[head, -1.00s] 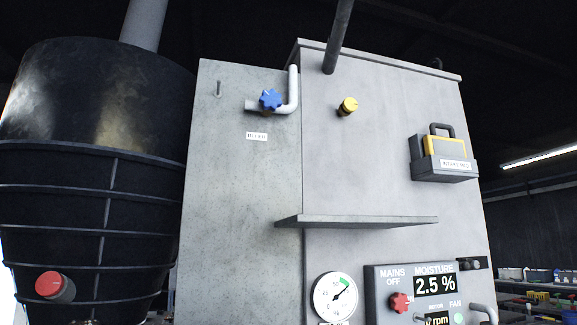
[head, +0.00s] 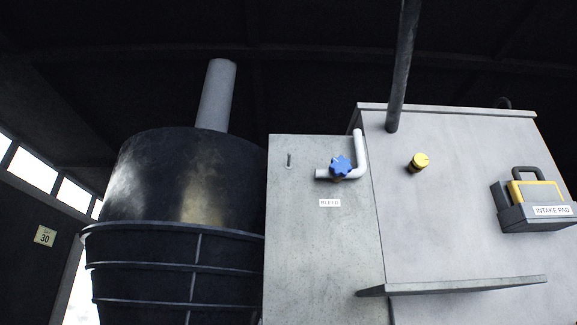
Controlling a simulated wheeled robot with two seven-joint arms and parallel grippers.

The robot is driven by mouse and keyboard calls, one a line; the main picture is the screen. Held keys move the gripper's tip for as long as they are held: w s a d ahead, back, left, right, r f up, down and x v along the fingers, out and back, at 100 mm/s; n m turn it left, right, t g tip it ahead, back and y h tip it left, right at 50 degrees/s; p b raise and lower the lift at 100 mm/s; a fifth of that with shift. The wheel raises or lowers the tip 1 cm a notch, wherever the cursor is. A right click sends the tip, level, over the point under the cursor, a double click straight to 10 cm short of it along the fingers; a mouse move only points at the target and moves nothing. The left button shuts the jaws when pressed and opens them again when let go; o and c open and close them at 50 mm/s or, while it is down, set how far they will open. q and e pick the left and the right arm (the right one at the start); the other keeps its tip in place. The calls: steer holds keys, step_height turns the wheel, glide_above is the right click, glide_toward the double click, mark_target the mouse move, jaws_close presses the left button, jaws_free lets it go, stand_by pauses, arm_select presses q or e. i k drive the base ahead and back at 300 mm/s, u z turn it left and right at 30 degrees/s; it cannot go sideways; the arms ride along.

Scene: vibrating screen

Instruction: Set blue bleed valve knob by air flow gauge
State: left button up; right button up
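The blue bleed valve knob (head: 340,166), star-shaped, sits on a white bent pipe (head: 359,150) on the grey panel. A white label (head: 330,203) reading BLEED is below it. The air flow gauge is not in view now; a round dial with a green band showed low on the cabinet in the earlier head view. Neither of my grippers is in view.
A shelf (head: 455,286) juts out below. A black ribbed vessel (head: 180,185) stands at left.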

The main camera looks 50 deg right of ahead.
mark_target(340, 166)
steer(key=u, duration=0.05)
steer(key=k, duration=0.6)
steer(key=z, duration=1.6)
steer(key=k, duration=1.3)
steer(key=u, duration=0.7)
steer(key=i, duration=1.55)
steer(key=z, duration=0.25)
